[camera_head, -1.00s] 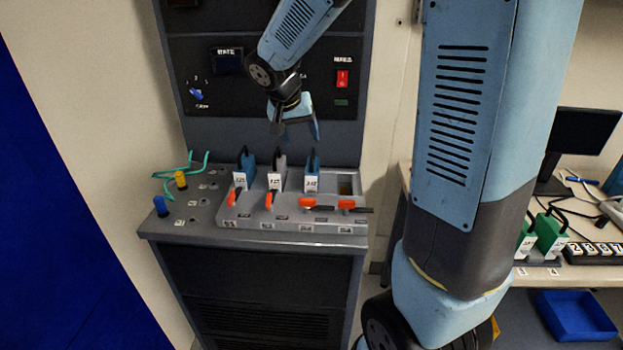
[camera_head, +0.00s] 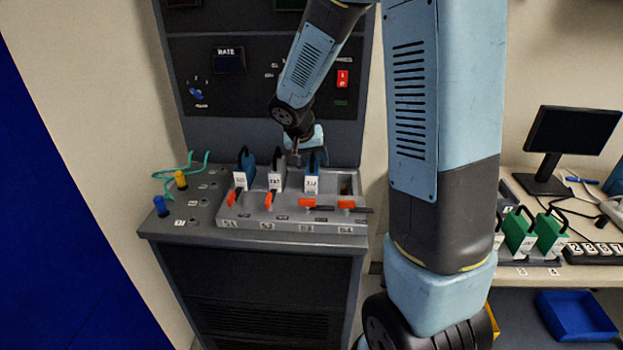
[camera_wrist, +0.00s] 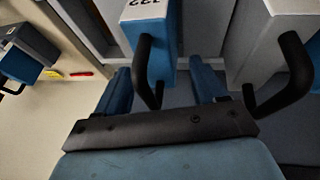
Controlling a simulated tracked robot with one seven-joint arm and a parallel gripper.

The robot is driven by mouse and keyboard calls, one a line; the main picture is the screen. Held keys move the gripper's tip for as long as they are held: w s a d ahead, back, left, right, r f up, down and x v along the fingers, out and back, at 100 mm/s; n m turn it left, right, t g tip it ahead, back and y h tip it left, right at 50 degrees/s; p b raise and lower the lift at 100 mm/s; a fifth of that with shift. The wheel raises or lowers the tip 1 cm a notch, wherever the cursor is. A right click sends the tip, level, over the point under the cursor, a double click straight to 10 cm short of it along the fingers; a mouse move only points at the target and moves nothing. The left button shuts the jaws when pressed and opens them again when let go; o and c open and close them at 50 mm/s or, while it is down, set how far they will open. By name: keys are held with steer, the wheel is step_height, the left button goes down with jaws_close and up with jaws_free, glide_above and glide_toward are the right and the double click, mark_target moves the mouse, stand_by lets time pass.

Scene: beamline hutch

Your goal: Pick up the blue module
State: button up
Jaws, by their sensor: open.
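Two blue modules with black handles and white labels stand upright in a grey slotted rack (camera_head: 290,228): the left blue module (camera_head: 251,163) and the right blue module (camera_head: 316,167). A grey module (camera_head: 277,170) stands between them. My gripper (camera_head: 306,153) is above and behind the right blue module and partly hides its top. In the wrist view, my open gripper (camera_wrist: 163,82) has one finger on each side of a blue module's (camera_wrist: 152,38) black handle. The grey module (camera_wrist: 270,35) is beside it on the right. I cannot tell whether the fingers touch the handle.
Orange levers (camera_head: 308,202) line the rack's front; two point forward and two lie sideways. The fourth slot (camera_head: 346,185) is empty. Blue (camera_head: 160,206) and yellow (camera_head: 181,180) knobs and green cables are at left. A desk with green modules (camera_head: 550,236) stands right.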

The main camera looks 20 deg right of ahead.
steer(key=shift+c, duration=0.5)
jaws_close()
steer(key=shift+r, duration=0.15)
step_height(320, 180, up, 10)
stand_by(0.6)
